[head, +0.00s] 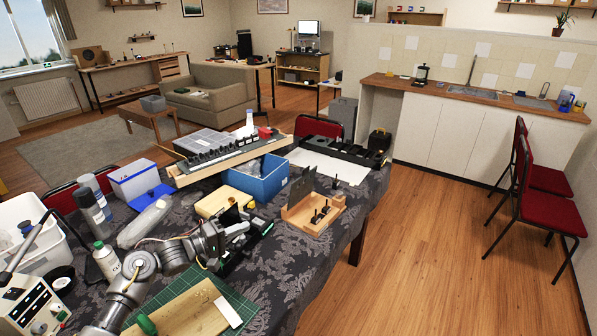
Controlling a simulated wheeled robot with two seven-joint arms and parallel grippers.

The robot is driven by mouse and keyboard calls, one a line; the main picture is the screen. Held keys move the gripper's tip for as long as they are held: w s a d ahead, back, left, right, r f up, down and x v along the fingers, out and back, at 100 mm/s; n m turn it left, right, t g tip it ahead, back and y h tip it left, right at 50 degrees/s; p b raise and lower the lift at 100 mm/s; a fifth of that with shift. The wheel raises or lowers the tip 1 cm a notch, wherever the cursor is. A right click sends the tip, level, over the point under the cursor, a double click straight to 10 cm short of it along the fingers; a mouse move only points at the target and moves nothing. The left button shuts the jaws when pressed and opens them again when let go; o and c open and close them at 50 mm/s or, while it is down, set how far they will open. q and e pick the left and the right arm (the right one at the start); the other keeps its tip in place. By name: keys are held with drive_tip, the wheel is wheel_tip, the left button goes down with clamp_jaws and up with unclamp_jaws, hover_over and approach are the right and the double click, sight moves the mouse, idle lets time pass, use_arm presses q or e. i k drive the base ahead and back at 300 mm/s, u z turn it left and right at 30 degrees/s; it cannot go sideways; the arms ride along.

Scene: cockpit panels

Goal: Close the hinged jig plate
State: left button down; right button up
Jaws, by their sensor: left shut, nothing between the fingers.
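The jig is a light wooden base (331,209) near the right edge of the cloth-covered table. Its dark hinged plate (301,187) stands raised and steeply tilted at the base's left and back side. Several small dark upright parts (320,212) stand on the base. My left gripper (245,228) is to the left of the jig, apart from the plate, with its fingers together and nothing held. My left arm comes in from the bottom left. My right gripper is out of view.
A blue bin (258,180) stands behind the jig, and a yellow block (222,202) lies to its left. A green cutting mat (182,300) with a wooden board is at the front. Bottles (107,262) and a white tub crowd the left. Patterned cloth (292,270) in front of the jig is bare.

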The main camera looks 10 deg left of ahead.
sight(297, 194)
drive_tip(key=i, duration=1)
